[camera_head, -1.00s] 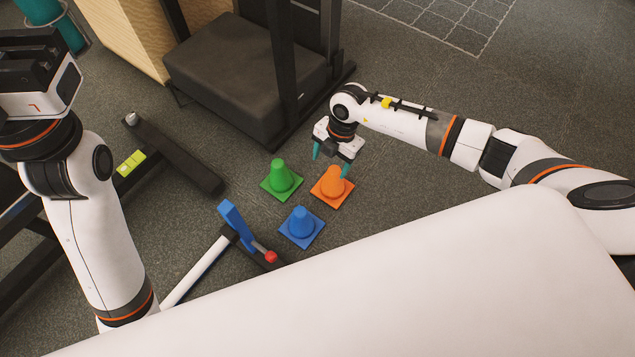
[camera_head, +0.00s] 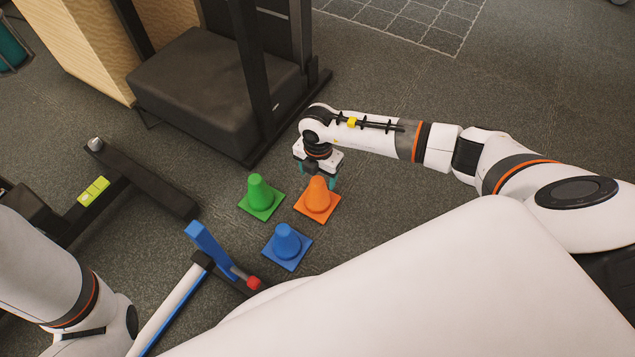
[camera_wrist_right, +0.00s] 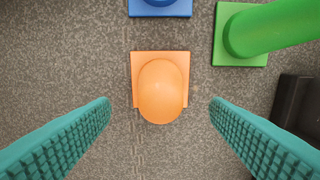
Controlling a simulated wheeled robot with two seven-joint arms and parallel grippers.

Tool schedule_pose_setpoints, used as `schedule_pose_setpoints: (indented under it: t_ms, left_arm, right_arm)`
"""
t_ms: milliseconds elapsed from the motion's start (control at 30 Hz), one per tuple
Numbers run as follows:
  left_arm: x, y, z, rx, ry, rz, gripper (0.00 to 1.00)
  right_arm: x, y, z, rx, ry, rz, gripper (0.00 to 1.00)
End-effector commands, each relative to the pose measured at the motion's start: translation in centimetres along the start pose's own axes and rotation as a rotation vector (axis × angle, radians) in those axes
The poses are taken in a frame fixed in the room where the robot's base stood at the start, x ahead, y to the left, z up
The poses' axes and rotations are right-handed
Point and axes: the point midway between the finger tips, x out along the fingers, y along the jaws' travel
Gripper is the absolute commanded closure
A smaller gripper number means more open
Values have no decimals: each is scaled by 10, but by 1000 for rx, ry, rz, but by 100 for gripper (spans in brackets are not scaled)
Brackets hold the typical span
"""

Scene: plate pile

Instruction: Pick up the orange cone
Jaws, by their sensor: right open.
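The orange cone (camera_head: 317,197) stands upright on the grey floor, right of the green cone and behind the blue one. My right gripper (camera_head: 316,176) is just behind and above it in the head view, pointing down, with teal fingers. In the right wrist view the orange cone (camera_wrist_right: 162,92) lies centred between the two widely spread fingers (camera_wrist_right: 160,110), with clear gaps on both sides and no contact. The right gripper is open and empty. My left gripper is outside the head view; only part of my left arm shows at lower left.
The green cone (camera_head: 260,195) and blue cone (camera_head: 286,244) stand close by. Dark equipment with a padded seat (camera_head: 213,80) is behind. A black bar (camera_head: 145,183) and a blue part with a red knob (camera_head: 254,282) lie left. Floor to the right is open.

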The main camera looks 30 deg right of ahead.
Motion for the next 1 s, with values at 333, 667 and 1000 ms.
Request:
schedule_pose_setpoints:
  t_ms: [333,667,1000]
  left_arm:
    - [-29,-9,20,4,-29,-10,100]
    - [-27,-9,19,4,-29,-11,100]
    - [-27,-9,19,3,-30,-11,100]
  right_arm:
    - [47,0,2,0,-1,1,29]
    - [46,0,2,0,-1,0,41]
    - [45,-1,1,0,-1,0,95]
